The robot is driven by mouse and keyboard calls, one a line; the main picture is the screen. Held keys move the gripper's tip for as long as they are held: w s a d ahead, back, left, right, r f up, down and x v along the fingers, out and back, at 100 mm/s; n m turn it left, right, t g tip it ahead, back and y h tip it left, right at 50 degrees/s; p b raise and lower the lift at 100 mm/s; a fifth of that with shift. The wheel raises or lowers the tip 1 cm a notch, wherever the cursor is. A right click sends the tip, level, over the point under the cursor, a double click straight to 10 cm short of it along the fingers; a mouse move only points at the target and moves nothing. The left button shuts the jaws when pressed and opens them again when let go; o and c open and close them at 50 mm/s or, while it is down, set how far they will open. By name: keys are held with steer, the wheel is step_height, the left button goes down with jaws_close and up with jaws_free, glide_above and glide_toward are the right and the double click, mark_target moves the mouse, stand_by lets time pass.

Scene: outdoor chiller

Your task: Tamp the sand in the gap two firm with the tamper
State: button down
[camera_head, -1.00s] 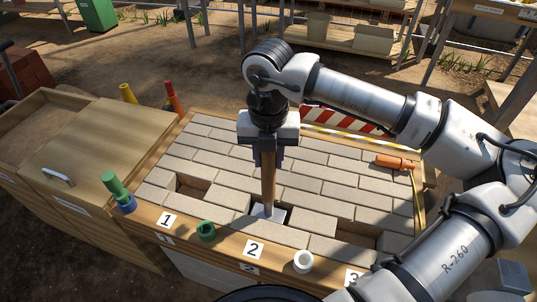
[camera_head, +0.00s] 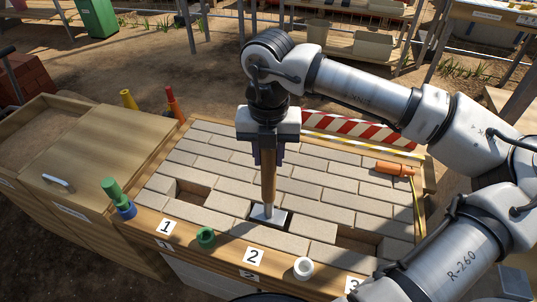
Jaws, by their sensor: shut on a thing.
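My gripper (camera_head: 268,148) points down over the paved bench and is shut on the tamper (camera_head: 268,178) by its wooden handle. The tamper stands about upright. Its grey metal foot (camera_head: 268,214) is in gap two, behind the label 2 (camera_head: 254,256). The foot covers most of the gap, so the sand under it is hidden. A dark strip of the gap shows around the foot. I cannot tell how hard the foot presses.
Gap one (camera_head: 193,192) and gap three (camera_head: 357,241) are open in the pavers (camera_head: 330,195). A green ring (camera_head: 205,238), a white ring (camera_head: 303,267) and a green-and-blue piece (camera_head: 117,197) sit along the front edge. An orange-handled tool (camera_head: 394,168) lies at right.

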mark_target(269, 169)
step_height(269, 169, down, 6)
steer(key=b, duration=0.6)
steer(key=shift+r, duration=0.15)
steer(key=shift+r+p, duration=0.5)
steer(key=shift+p, duration=0.1)
step_height(269, 169, up, 11)
steer(key=p, duration=0.6)
steer(key=shift+f, duration=0.15)
steer(key=d+b, duration=0.1)
steer(key=d, duration=1.2)
steer(key=shift+b, duration=0.35)
